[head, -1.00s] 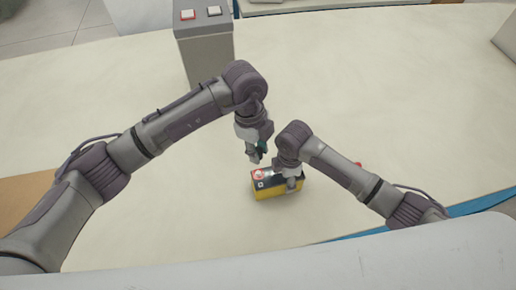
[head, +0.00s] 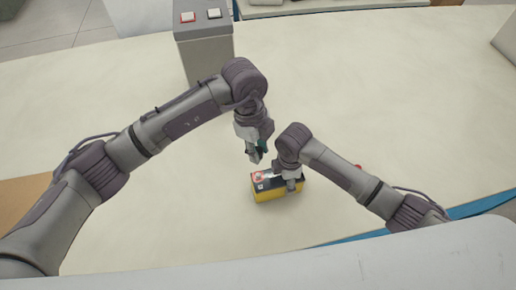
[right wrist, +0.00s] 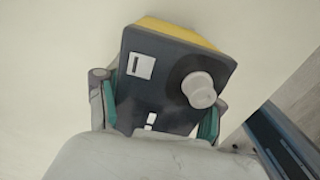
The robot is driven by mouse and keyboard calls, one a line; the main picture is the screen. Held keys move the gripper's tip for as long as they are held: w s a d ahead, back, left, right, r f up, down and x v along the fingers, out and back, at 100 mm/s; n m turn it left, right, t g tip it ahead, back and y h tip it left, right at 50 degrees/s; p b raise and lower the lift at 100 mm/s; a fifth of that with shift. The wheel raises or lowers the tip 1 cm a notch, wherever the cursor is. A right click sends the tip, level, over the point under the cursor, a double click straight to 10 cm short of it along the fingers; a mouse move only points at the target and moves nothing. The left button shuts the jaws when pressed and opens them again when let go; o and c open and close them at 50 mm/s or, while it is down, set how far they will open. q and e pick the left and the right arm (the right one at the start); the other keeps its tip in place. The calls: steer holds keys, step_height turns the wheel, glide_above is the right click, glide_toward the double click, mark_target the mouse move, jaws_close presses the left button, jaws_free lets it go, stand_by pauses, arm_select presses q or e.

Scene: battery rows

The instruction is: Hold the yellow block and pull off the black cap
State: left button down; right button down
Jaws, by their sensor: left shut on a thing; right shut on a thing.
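The yellow block (head: 275,194) has a dark top and stands on the table. My right gripper (head: 291,182) is shut across it, near its right part in the head view. In the right wrist view, the dark top (right wrist: 158,95) sits between the two teal finger pads. A pale round post (right wrist: 200,90) and a white square mark show on it. My left gripper (head: 257,156) is shut just above and behind the block's left end, apart from it. The black cap is too small to make out between its fingers.
A grey pedestal with a red-rimmed button and a white button (head: 204,42) stands behind. The pale table (head: 400,80) is clear to the sides and back.

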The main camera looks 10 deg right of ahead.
mark_target(261, 151)
arm_select(q)
steer(key=shift+r, duration=0.1)
steer(key=shift+r, duration=2.4)
arm_select(e)
steer(key=shift+c, duration=0.3)
jaws_free()
step_height(261, 151, up, 12)
steer(key=shift+r, duration=0.1)
